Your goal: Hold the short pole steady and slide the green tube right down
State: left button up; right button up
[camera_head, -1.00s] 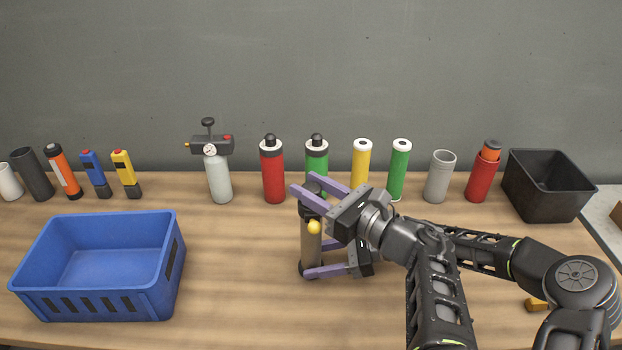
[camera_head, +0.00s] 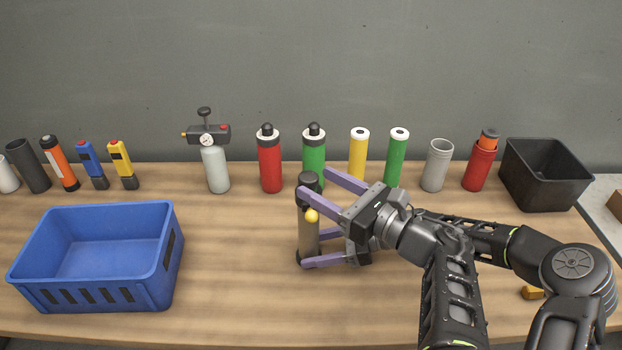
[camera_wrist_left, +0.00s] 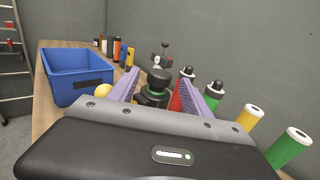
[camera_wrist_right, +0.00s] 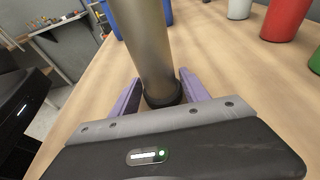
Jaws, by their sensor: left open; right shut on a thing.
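A short upright brownish-grey pole (camera_head: 308,222) with a dark cap (camera_head: 306,181) and a yellow ball on its side stands mid-table. My right gripper (camera_head: 309,249) is shut on its lower part, just above the dark foot; the pole also fills the right wrist view (camera_wrist_right: 147,45). My left gripper (camera_head: 315,181) is open, its fingers on either side of the dark cap. In the left wrist view a thin green ring (camera_wrist_left: 154,92) shows below the cap between the fingers. A green tube with a white top (camera_head: 396,160) stands in the back row.
The back row holds a gauge cylinder (camera_head: 215,168), a red bottle (camera_head: 270,162), a green bottle (camera_head: 314,152) close behind the pole, a yellow tube (camera_head: 358,157) and others. A blue crate (camera_head: 100,291) stands at left, a black bin (camera_head: 547,190) at right. The table between crate and pole is clear.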

pick_arm(q)
jog(key=v, duration=0.8)
jog(key=shift+s+d, duration=0.1)
pick_arm(e)
jog(key=o, duration=1.1)
jog(key=shift+c, duration=0.2)
jog(key=v, duration=1.2)
pick_arm(q)
jog(key=shift+f, duration=0.1)
